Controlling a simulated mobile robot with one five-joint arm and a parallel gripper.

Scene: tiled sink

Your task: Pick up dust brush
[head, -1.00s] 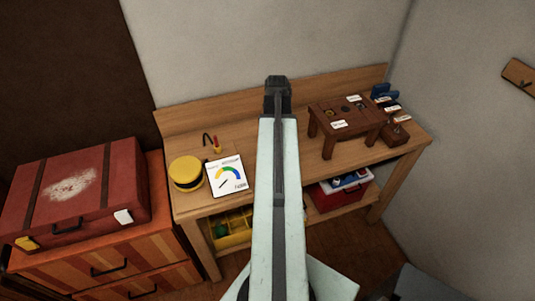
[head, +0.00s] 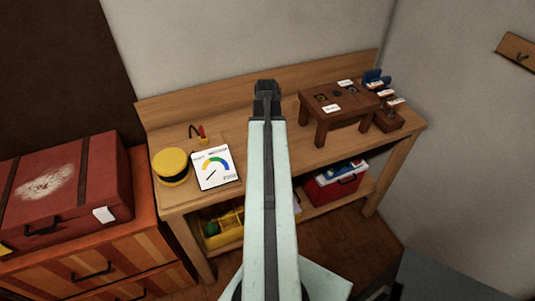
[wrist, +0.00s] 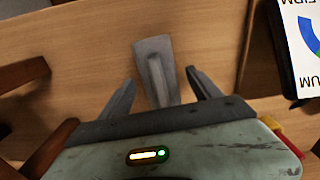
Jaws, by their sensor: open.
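My gripper (head: 267,88) is above the middle of the bench, at the end of my pale arm. In the wrist view my gripper (wrist: 160,77) has its two dark fingers apart, pointing over bare wood. A grey, ridged, flared piece shows between them; I cannot tell whether it is the dust brush or part of my gripper. I see no thing in the head view that I can surely name as the dust brush. My arm hides the bench's middle there.
The wooden bench (head: 245,160) carries a yellow round tin (head: 171,166) and a gauge card (head: 215,168) left of my arm. A dark wooden stand (head: 338,104) and small labelled items are on the right. A red case (head: 65,190) sits on drawers at left.

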